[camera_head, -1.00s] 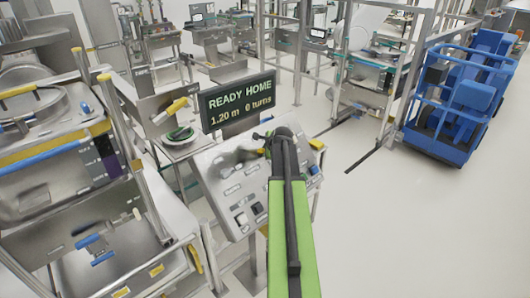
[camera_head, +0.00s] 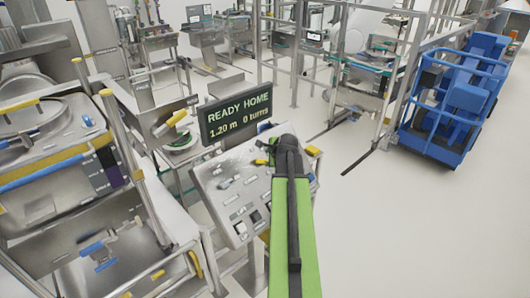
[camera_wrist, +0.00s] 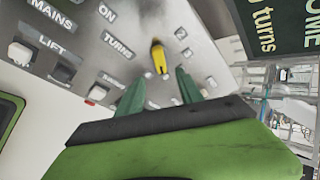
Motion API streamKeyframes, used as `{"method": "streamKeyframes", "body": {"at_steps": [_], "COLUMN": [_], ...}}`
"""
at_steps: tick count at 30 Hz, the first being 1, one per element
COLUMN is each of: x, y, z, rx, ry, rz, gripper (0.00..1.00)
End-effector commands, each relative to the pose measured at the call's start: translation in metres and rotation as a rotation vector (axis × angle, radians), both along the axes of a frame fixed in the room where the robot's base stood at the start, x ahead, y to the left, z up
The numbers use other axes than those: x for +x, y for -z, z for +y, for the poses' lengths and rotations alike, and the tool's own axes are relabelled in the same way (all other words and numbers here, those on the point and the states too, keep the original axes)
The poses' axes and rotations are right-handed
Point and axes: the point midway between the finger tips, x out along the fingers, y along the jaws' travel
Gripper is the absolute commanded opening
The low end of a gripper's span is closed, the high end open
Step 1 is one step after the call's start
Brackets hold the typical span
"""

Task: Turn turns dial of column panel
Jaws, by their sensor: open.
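The column panel (camera_head: 238,205) is a tilted grey metal plate with labels, switches and knobs, below a dark display (camera_head: 236,110) reading "READY HOME 1.20 m 0 turns". In the wrist view the panel (camera_wrist: 120,25) shows MAINS, LIFT, ON and TURNS labels. A yellow pointer knob (camera_wrist: 160,58), right of the TURNS label, seems to be the turns dial. My gripper (camera_wrist: 158,88) is open, its two green fingers on either side below the yellow knob, with nothing between them. Whether they touch the panel is unclear. In the head view my arm hides the gripper and the panel's right part.
A blue wheeled machine (camera_head: 450,105) stands at the right on open white floor (camera_head: 400,220). A metal vat station with yellow-capped posts (camera_head: 50,150) stands close at the left. Behind the panel are more metal work stations (camera_head: 360,75).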

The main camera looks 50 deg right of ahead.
Motion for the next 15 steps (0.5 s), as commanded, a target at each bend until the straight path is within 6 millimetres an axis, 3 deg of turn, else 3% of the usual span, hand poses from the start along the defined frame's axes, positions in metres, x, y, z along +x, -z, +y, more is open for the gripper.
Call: {"method": "streamKeyframes", "body": {"at_steps": [1,6,15], "x": [-0.011,-0.034,-0.047], "y": [-0.022,-0.046,-0.056], "z": [0.007,0.018,0.023], "rx": [0.001,0.0,-0.001], "ry": [0.001,0.002,-0.001], "rz": [0.0,-0.001,0.0], "gripper": [0.44,0.44,0.44]}}
